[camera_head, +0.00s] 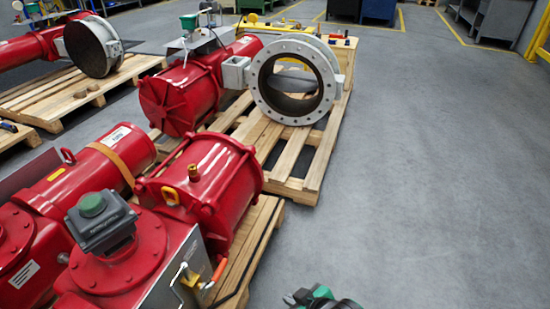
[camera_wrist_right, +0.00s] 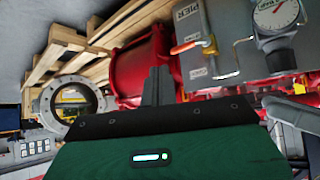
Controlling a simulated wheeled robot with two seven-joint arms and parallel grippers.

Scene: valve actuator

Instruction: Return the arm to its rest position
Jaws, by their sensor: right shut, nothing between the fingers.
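My right gripper (camera_head: 318,297) shows at the bottom edge of the head view, green and black, over the grey floor and to the right of the red valve actuator (camera_head: 215,185). In the right wrist view the fingers of my right gripper (camera_wrist_right: 156,86) are together with nothing between them. The actuator's red-handled lever (camera_head: 217,270) is left of the gripper and apart from it; its handle (camera_wrist_right: 187,46) also shows in the wrist view. My left gripper is in neither view.
A flanged valve ring (camera_head: 333,95) stands on a wooden pallet (camera_head: 318,155) behind. The floor (camera_head: 440,200) to the right is clear. Cabinets (camera_head: 500,20) stand at the back right.

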